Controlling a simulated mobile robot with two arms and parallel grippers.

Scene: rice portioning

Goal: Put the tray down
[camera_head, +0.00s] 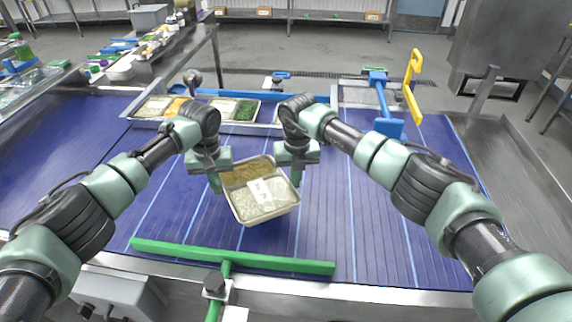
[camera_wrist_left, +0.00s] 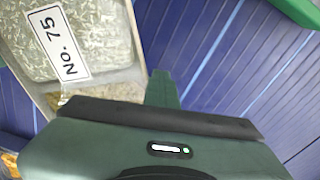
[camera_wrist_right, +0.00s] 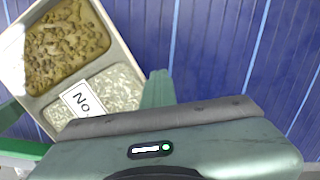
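A small metal tray (camera_head: 262,214) with pale rice, brown food and a white label is in the middle of the head view, turned askew over the blue conveyor. My left gripper (camera_head: 215,182) is shut at its left rim, and my right gripper (camera_head: 296,180) is shut at its right rim. The left wrist view shows the rice and the label "No. 75" (camera_wrist_left: 58,42). The right wrist view shows the brown food (camera_wrist_right: 68,45) beside the rice (camera_wrist_right: 112,88). The finger contacts are partly hidden, and the tray's height above the belt is hard to tell.
The blue conveyor (camera_head: 380,240) is clear to the right and left. A green bar (camera_head: 230,257) crosses its near side. A row of food trays (camera_head: 233,109) stands at the back, with a blue and yellow fixture (camera_head: 412,85) at its right. A cluttered counter (camera_head: 130,65) is at far left.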

